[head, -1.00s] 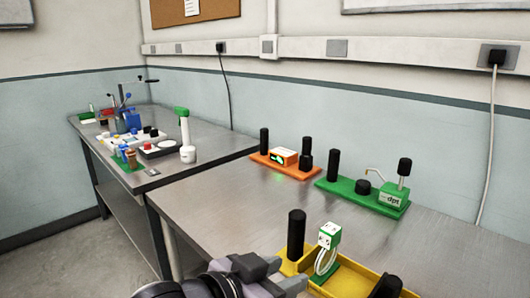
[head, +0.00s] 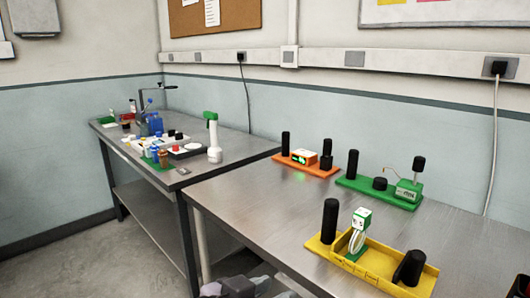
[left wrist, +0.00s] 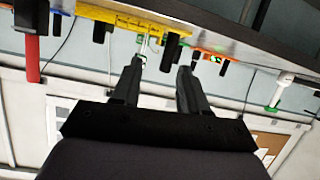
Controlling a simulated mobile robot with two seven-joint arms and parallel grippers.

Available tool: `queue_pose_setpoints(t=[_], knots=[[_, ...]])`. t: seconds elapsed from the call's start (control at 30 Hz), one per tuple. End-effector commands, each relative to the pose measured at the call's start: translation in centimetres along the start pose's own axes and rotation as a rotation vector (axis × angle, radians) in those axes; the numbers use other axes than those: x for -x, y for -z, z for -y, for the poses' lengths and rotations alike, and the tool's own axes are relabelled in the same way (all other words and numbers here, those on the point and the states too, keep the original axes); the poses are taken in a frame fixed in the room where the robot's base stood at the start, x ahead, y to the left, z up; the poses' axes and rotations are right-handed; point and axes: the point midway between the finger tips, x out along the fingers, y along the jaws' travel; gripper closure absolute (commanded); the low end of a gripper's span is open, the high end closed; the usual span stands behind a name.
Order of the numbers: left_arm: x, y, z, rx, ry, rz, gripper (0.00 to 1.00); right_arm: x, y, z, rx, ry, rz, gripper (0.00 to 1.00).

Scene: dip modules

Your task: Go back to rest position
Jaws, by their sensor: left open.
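My left gripper (left wrist: 158,72) is open in the left wrist view, with nothing between its two dark fingers. That view is upside down. In the head view only a grey and black part of my left arm shows at the bottom edge, below the near table's front edge. The yellow module (head: 385,270), with black posts and a small white-and-green device (head: 361,219), stands on the near table, apart from the gripper. It also shows in the left wrist view (left wrist: 130,22). My right gripper is not in view.
An orange module (head: 296,162) and a green module (head: 350,184) stand farther back on the metal table (head: 270,210). A second table at the left holds a green-and-white bottle (head: 214,145) and several small items. The near table's left part is clear.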

Motion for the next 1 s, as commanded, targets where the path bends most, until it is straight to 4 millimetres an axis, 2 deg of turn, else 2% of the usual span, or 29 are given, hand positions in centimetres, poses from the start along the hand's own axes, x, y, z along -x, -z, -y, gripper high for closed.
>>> queue_pose_setpoints(t=[0.17,0.37,0.57,0.7,0.83,0.9,1.0], knots=[[-0.1,-4.3,2.7,0.104,0.065,-0.001,0.56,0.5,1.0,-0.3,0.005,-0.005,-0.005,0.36],[1.2,-11.4,5.9,0.188,0.183,0.022,0.56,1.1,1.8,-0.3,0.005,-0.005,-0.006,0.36],[4.8,-20.1,8.1,0.224,0.318,0.087,0.56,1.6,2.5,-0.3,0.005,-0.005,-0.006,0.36],[8.5,-25.9,8.7,0.217,0.403,0.153,0.56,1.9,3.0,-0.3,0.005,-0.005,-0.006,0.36],[11.6,-29.8,8.7,0.2,0.457,0.204,0.56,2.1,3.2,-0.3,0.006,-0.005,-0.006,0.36],[12.7,-31.1,8.6,0.192,0.474,0.224,0.56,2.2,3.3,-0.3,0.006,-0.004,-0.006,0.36],[13.7,-32.0,8.6,0.183,0.488,0.238,0.56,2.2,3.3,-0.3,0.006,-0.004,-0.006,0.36]])
